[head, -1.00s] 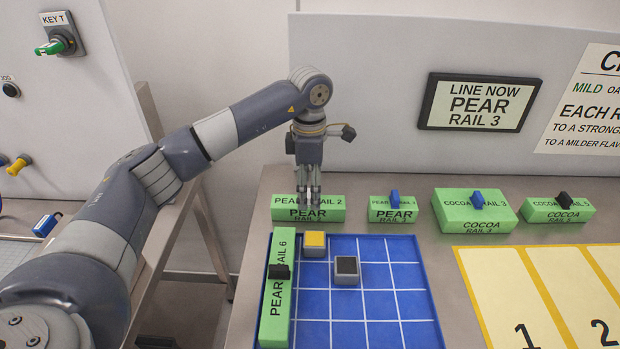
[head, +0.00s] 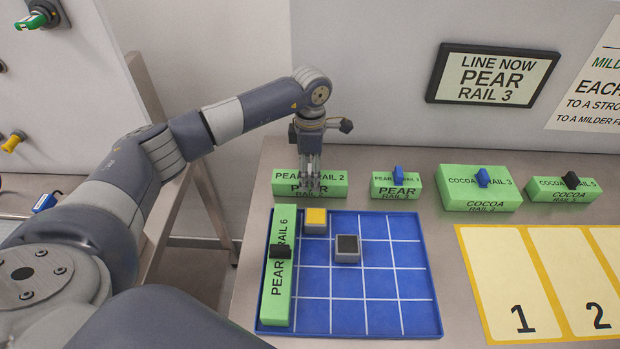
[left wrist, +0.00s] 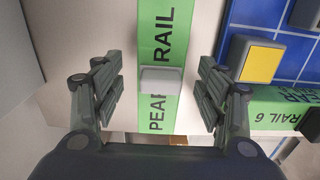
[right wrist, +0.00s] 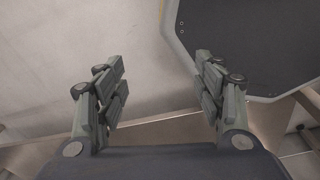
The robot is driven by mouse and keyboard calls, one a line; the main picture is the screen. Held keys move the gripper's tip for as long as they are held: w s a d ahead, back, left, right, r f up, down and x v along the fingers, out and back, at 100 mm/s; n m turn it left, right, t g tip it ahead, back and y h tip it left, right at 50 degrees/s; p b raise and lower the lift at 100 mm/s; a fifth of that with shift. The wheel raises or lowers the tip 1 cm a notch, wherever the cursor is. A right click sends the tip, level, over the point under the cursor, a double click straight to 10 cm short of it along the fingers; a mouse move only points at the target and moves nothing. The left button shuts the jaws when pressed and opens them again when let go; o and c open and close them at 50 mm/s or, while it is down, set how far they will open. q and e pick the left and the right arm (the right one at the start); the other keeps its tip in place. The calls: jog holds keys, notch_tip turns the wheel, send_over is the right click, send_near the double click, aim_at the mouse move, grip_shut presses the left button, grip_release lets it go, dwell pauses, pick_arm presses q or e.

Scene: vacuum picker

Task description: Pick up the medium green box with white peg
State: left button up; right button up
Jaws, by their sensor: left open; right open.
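The green box (head: 330,190) marked PEAR RAIL 2 stands at the back left of the counter. In the left wrist view the same green box (left wrist: 157,35) carries a white peg (left wrist: 161,80). My left gripper (head: 310,184) is over this box, pointing down and hiding its peg in the head view. In the left wrist view its open fingers (left wrist: 160,88) stand on both sides of the white peg, with a gap on each side. My right gripper (right wrist: 158,88) is open and empty in the right wrist view.
A blue gridded tray (head: 380,310) in front holds a green PEAR RAIL 6 box (head: 282,300) with a black peg, plus yellow-topped (head: 315,220) and black-topped (head: 347,249) blocks. Green boxes with blue (head: 397,190), (head: 480,190) and black pegs (head: 562,190) stand to the right.

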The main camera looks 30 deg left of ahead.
pick_arm(q)
jog(key=shift+f, duration=1.4)
jog(key=c, duration=1.2)
jog(key=shift+r, duration=0.1)
jog(key=shift+c, duration=0.2)
